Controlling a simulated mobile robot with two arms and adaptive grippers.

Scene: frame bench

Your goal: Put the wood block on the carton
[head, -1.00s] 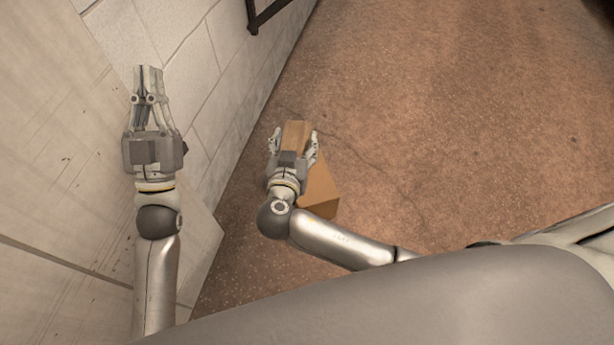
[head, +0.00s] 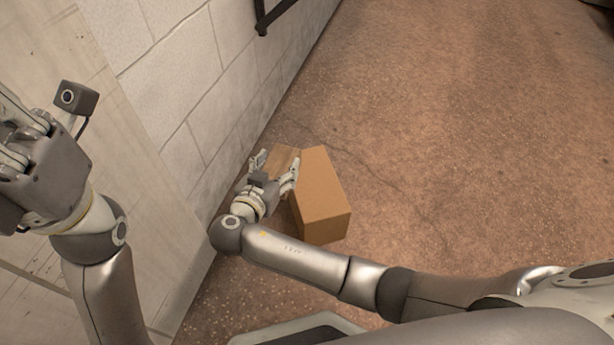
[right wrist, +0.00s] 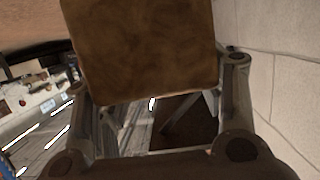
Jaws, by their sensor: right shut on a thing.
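The wood block (head: 284,157) is light brown and held between the fingers of my right gripper (head: 277,167), which is shut on it. In the right wrist view the block (right wrist: 140,50) fills the upper middle, between the two fingers. The carton (head: 325,185) is a plain brown box on the floor, just right of the right gripper in the head view. The block overlaps its left edge in the picture; I cannot tell whether they touch. My left gripper (head: 22,140) is at the left edge, partly cut off, and its finger opening is unclear.
A pale block wall (head: 190,75) runs along the left of the right gripper. A pale panel (head: 110,170) stands behind the left arm. A dark bracket (head: 270,15) is on the wall at the top. The speckled brown floor (head: 460,130) is open to the right.

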